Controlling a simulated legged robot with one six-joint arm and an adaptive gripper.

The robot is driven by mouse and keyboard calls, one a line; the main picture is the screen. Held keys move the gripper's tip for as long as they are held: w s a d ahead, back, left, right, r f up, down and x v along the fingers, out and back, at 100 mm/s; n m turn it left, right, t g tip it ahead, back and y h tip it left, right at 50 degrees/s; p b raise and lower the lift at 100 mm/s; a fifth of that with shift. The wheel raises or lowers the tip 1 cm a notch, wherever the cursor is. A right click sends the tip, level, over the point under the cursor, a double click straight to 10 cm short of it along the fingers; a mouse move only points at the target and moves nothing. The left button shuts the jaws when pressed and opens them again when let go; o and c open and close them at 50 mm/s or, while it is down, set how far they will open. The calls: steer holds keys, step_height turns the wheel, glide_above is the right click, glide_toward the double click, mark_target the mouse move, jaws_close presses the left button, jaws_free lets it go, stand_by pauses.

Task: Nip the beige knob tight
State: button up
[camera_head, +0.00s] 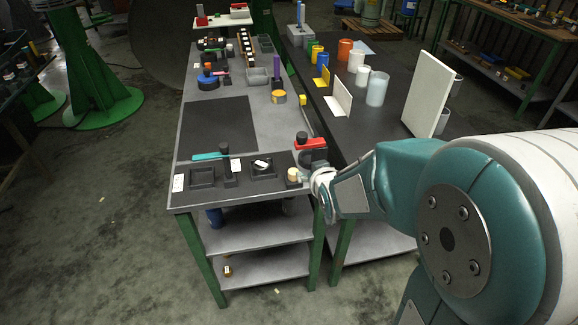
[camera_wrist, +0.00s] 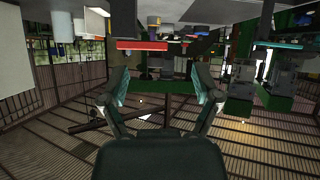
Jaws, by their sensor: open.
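The beige knob (camera_head: 293,174) sits at the front right corner of the near table, on a small dark block. My gripper (camera_head: 308,179) is just to the right of it in the head view, and the gap between them is too small to judge. In the wrist view my gripper (camera_wrist: 163,92) has its two fingers spread wide with nothing between them. I cannot make out the beige knob clearly in the wrist view, which looks upside down, with the table along the top.
A red-topped part (camera_head: 311,144) stands just behind the knob; a red bar also shows in the wrist view (camera_wrist: 142,45). Dark fixtures with a teal bar (camera_head: 209,156) lie to the left. A black mat (camera_head: 217,125) is bare. A second table with cups stands at right.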

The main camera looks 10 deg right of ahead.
steer(key=w+f+t+y, duration=0.1)
steer(key=w+f+t, duration=0.25)
steer(key=f, duration=0.35)
steer(key=t+y, duration=0.1)
steer(key=t, duration=0.1)
glide_toward(295, 178)
steer(key=w, duration=0.4)
steer(key=w+a, duration=0.1)
steer(key=w, duration=0.6)
steer(key=shift+w+a+f, duration=0.15)
steer(key=shift+w+f, duration=0.15)
steer(key=shift+w, duration=0.1)
jaws_close()
